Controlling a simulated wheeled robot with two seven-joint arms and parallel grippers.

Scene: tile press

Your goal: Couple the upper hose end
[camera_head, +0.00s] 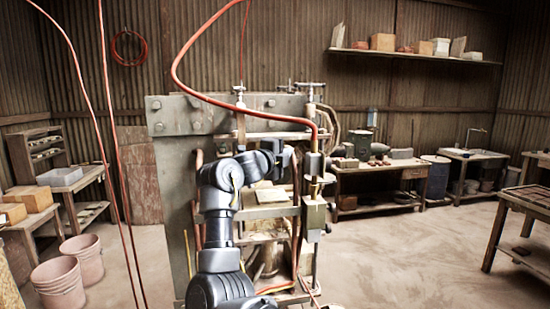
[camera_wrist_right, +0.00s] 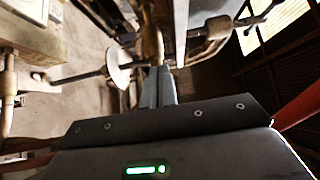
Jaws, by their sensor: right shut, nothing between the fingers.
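A red hose (camera_head: 190,55) hangs from the top of the head view. It loops over the press (camera_head: 180,115) and bends down at the press's right post, near an upright brass-coloured pipe (camera_head: 314,185). The picture is too small to tell whether its end is joined there. My right gripper (camera_head: 287,158) is in front of the press, left of that post. In the right wrist view its fingers (camera_wrist_right: 158,85) are shut together and empty, with a brass-coloured part (camera_wrist_right: 152,42) just beyond their tips. My left gripper is not in view.
A workbench (camera_head: 375,172) with metal parts stands behind right, under a wall shelf (camera_head: 415,55). Pink buckets (camera_head: 58,283) stand at the left near two thin hanging red lines (camera_head: 107,110). The floor (camera_head: 410,250) right of the press is open.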

